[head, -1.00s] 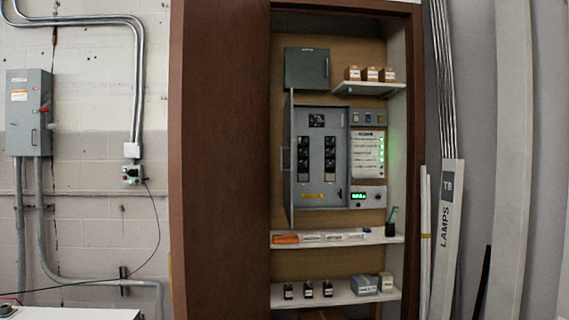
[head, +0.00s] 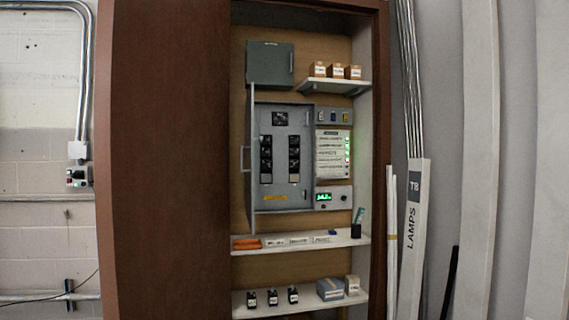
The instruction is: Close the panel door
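The grey electrical panel (head: 281,155) is mounted on the back board inside a brown cabinet, with rows of black breakers showing. Its panel door (head: 252,190) stands open, swung out at the panel's left side and seen nearly edge-on. A small handle (head: 243,159) sticks out on the door's left. The breakers are uncovered. My gripper is not in view.
A large brown cabinet door (head: 165,160) covers the left part of the cabinet. Shelves below the panel (head: 350,240) hold small boxes and an orange item. A LAMPS carton (head: 413,240) and long tubes lean at the right.

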